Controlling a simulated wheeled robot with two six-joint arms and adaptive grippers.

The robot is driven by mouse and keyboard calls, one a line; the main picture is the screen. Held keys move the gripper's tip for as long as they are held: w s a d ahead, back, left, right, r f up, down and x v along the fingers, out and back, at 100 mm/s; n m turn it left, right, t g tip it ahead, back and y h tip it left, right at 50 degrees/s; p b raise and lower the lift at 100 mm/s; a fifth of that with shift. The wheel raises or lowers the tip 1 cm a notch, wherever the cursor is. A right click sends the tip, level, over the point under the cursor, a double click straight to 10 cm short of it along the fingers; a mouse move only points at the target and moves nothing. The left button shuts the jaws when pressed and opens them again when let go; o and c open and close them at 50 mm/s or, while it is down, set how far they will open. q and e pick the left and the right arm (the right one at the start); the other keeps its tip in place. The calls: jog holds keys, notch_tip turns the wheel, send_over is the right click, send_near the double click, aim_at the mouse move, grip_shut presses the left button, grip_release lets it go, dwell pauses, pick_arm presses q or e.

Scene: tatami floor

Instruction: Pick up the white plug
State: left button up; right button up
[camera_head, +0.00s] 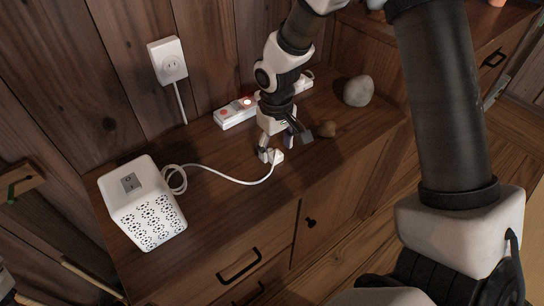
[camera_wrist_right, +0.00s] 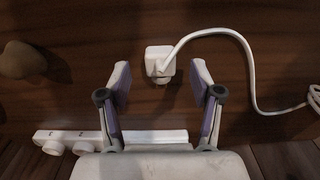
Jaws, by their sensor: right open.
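The white plug (camera_head: 277,156) lies on the wooden cabinet top, at the end of a white cord (camera_head: 228,178). The cord runs left to a white box-shaped device (camera_head: 148,212) with a patterned front and a grey switch. My right gripper (camera_head: 285,147) is open just above the plug. In the right wrist view, the plug (camera_wrist_right: 158,61) shows between the two purple-padded fingertips of my right gripper (camera_wrist_right: 160,68), with a gap on each side. Neither finger visibly touches it. My left gripper is not in view.
A white power strip (camera_head: 236,112) with a red light lies behind my right gripper. A wall outlet (camera_head: 168,62) is at the back left. The cabinet's front strip (camera_head: 240,222) is clear.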

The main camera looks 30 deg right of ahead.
notch_tip(320, 180, down, 2)
jog(key=shift+w+a+f, duration=0.1)
jog(key=shift+f, duration=0.05)
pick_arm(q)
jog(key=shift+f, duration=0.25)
pick_arm(e)
jog(key=c, duration=1.2)
jog(key=shift+o, duration=0.2)
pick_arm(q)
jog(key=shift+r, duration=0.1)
